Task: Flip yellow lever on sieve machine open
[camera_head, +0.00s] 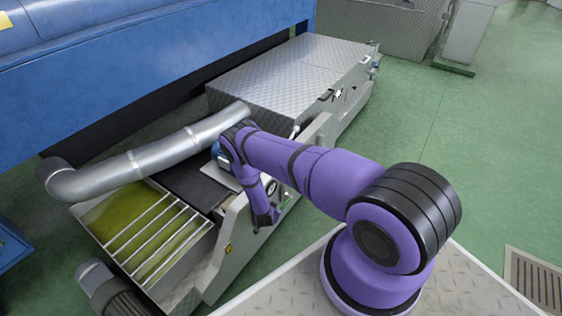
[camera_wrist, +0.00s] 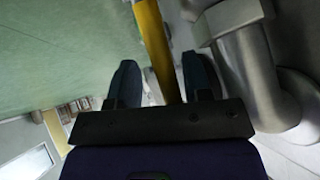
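The yellow lever (camera_wrist: 156,45) is a bar running down from the top edge of the wrist view. My gripper (camera_wrist: 162,75) has its two dark fingers apart, one on each side of the lever. A gap shows between the lever and the left finger; the lever looks close to the right finger, and I cannot tell if they touch. In the head view my gripper (camera_head: 266,218) points down beside the metal side of the sieve machine (camera_head: 218,262). The lever cannot be made out there, and the lever's lower end is hidden in the wrist view.
A grey metal pipe with a bolt-like head (camera_wrist: 240,50) stands close right of the lever. A thick silver pipe (camera_head: 150,158) crosses the machine above the slatted tray with yellow-green contents. A large blue machine (camera_head: 140,65) stands behind. Green floor (camera_head: 470,130) is clear at the right.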

